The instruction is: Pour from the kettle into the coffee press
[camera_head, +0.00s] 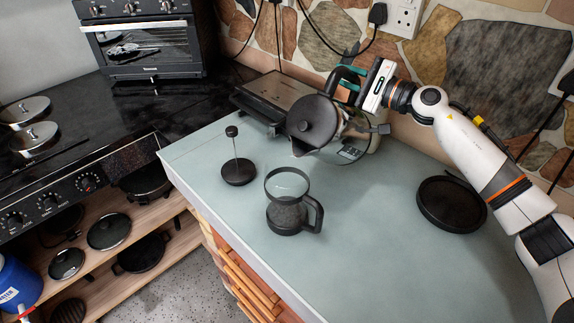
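The coffee press (288,215) stands upright and open-topped on the pale counter, its glass upper part above a dark lower part, its handle to the right. Its lid with plunger (238,172) stands separately to its left. The kettle (312,122), with a round dark lid and a shiny body, is up behind the press, tilted with its lid toward the camera. My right gripper (348,84) is at the kettle's dark handle and appears shut on it. I cannot see any liquid stream. My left gripper is not in view.
The round black kettle base (452,204) lies empty on the right of the counter (380,260). A flat metal appliance (278,93) stands behind the kettle near the stone wall. A stove (50,150) is at left. The counter's front right is clear.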

